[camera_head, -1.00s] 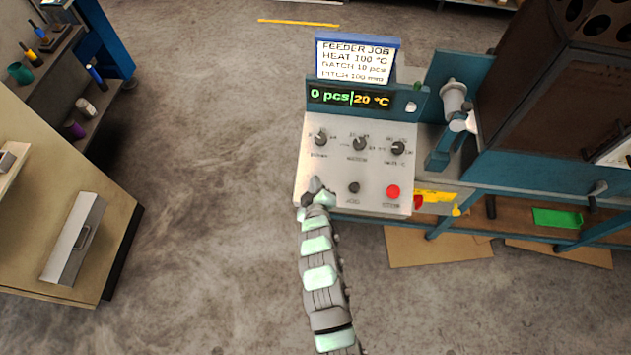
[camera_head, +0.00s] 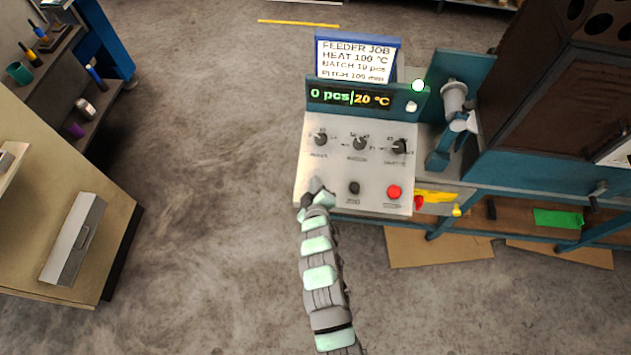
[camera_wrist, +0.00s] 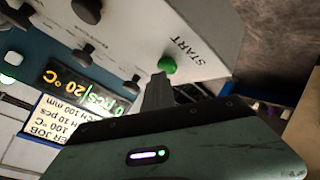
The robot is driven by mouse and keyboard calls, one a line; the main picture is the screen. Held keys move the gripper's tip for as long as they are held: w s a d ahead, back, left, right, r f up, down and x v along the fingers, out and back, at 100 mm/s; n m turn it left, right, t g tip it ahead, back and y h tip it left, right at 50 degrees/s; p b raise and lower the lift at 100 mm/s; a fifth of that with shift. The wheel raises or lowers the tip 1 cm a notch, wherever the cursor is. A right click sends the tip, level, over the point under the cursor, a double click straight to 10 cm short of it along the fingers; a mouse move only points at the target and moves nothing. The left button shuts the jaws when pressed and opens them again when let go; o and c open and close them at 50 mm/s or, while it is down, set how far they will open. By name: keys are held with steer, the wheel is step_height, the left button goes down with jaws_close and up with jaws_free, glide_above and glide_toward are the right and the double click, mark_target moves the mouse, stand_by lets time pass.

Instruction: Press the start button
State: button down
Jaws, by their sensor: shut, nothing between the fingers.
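The green start button (camera_wrist: 167,65), labelled START, is on the pale control panel (camera_wrist: 200,20). My gripper (camera_wrist: 158,78) is shut and empty, with its fingertips right at the button's edge in the wrist view. I cannot tell for certain whether they press it. In the head view my gripper (camera_head: 313,188) is over the lower left corner of the control panel (camera_head: 335,170) and hides the start button there. A round lamp (camera_head: 418,85) beside the display (camera_head: 348,97) glows bright white-green. The display reads 0 pcs and 20 °C.
The panel also has a black button (camera_head: 354,188), a red button (camera_head: 393,192) and three black knobs, one of them the middle knob (camera_head: 359,143). A job card (camera_head: 354,62) stands above the display. Open floor lies left of the panel.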

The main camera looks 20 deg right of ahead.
steer(key=shift+s+a+r+p, duration=0.15)
steer(key=shift+r+p, duration=0.1)
steer(key=shift+r, duration=0.2)
steer(key=shift+s+d+r+p, duration=0.1)
steer(key=shift+r+p, duration=0.1)
steer(key=shift+r, duration=0.25)
